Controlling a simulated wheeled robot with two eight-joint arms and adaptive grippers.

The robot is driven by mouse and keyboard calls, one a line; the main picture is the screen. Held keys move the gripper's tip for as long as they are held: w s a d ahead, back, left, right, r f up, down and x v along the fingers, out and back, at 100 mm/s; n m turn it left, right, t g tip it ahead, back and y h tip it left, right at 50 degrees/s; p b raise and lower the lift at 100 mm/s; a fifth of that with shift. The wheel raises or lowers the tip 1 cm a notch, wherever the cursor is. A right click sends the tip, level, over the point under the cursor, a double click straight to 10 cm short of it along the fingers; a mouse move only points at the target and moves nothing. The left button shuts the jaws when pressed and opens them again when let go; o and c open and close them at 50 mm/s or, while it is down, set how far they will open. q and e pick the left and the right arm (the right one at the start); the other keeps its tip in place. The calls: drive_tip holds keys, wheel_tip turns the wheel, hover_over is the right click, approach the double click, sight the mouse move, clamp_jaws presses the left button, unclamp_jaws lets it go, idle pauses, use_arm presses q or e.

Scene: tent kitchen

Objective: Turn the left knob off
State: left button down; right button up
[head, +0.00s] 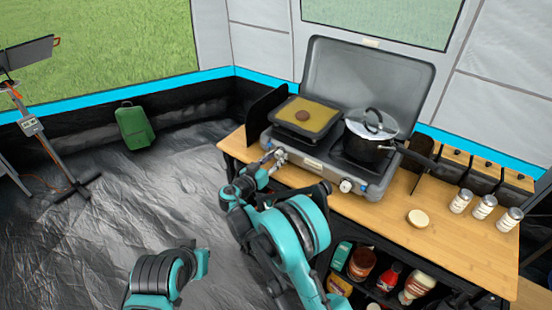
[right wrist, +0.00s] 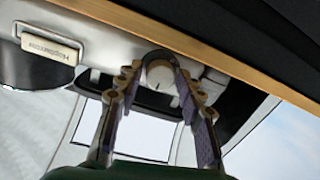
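The camp stove (head: 313,158) stands on the wooden counter with its lid up. Its left knob (right wrist: 160,75) is a round, pale dial on the front panel, seen in the right wrist view between my fingertips. My right gripper (head: 274,160) is at the stove's front left, its fingers on both sides of the knob; in the right wrist view (right wrist: 160,78) they appear closed against its sides. The gripper mostly hides the left knob in the head view. The right knob (head: 346,186) is clear of me. My left gripper is not in view.
A griddle pan with yellow food (head: 304,116) sits on the left burner. A lidded pot (head: 368,140) sits on the right burner, its handle pointing right. Several shakers (head: 484,207) stand on the counter's right. Bottles and jars (head: 388,280) fill the shelf below.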

drive_tip(key=v, duration=0.7)
drive_tip(key=shift+s, duration=0.15)
drive_tip(key=shift+a, duration=0.1)
drive_tip(key=s+d+r+g, duration=0.1)
drive_tip(key=d, duration=0.2)
drive_tip(key=s+d+r+n+g+y, duration=0.1)
drive_tip(key=d+r, duration=0.1)
drive_tip(key=d, duration=0.2)
drive_tip(key=s+d+r+g, duration=0.1)
drive_tip(key=d+r, duration=0.1)
drive_tip(key=d, duration=0.2)
drive_tip(key=shift+y, duration=0.3)
drive_tip(key=s+d+r+n+g+y, duration=0.1)
drive_tip(key=s+d+g+y, duration=0.1)
drive_tip(key=s+d, duration=0.55)
drive_tip(key=s+d+r+n+g+y, duration=0.1)
drive_tip(key=s+d+n+g+y, duration=0.2)
drive_tip(key=s, duration=0.8)
drive_tip(key=s+f+t+y, duration=0.1)
drive_tip(key=s+f+y, duration=0.1)
drive_tip(key=s, duration=1)
drive_tip(key=shift+d+f+y, duration=0.2)
drive_tip(key=shift+f+y, duration=0.1)
drive_tip(key=shift+y, duration=0.2)
